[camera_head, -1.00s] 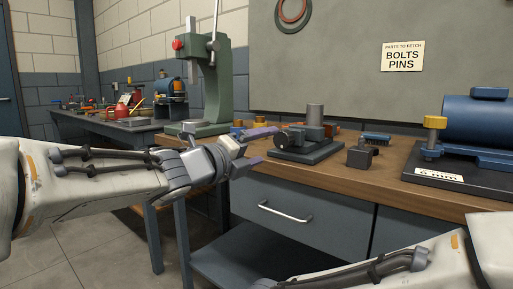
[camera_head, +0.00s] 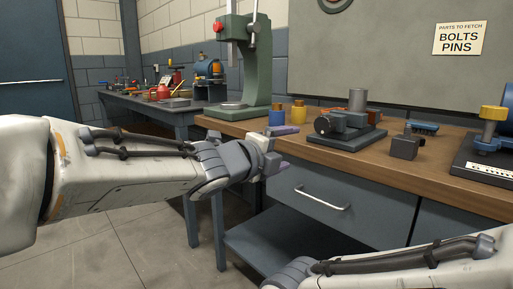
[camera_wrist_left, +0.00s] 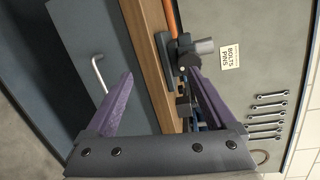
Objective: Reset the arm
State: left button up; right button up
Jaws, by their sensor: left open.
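My left gripper (camera_head: 282,150) reaches in from the left in the head view, in front of the workbench's front edge. Its two purple fingers are spread in the left wrist view (camera_wrist_left: 160,95), with nothing between them but the bench behind. My right arm shows at the lower right of the head view; its gripper is out of frame.
The workbench (camera_head: 430,178) carries a green press (camera_head: 256,65), a blue pot (camera_head: 277,117), a yellow pot (camera_head: 299,111), a dark vise-like fixture (camera_head: 345,130) and a dark block (camera_head: 405,145). A drawer handle (camera_head: 322,200) sticks out below. Floor is free at lower left.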

pick_arm(q)
jog(key=s+a+f+n+g+y+p, duration=0.2)
jog(key=s+a+f+n+g+y, duration=0.3)
jog(key=s+f+n, duration=0.45)
jog(key=s+a+f+n+g+y+p, duration=0.15)
jog(key=s+a+f+n+y, duration=0.25)
jog(key=s+a+f+n, duration=0.55)
jog(key=s+a+f+n+g+y, duration=0.1)
jog(key=s+f+g, duration=0.2)
jog(key=s, duration=0.3)
jog(key=s+a+f+n+g, duration=0.1)
jog(key=s+f+n+g, duration=0.15)
jog(key=s, duration=0.25)
notch_tip(320, 180, up, 38)
jog(key=p, duration=3.8)
jog(key=shift+w+d+r+m, duration=0.15)
jog(key=shift+w+d+m, duration=0.1)
jog(key=shift+m, duration=0.2)
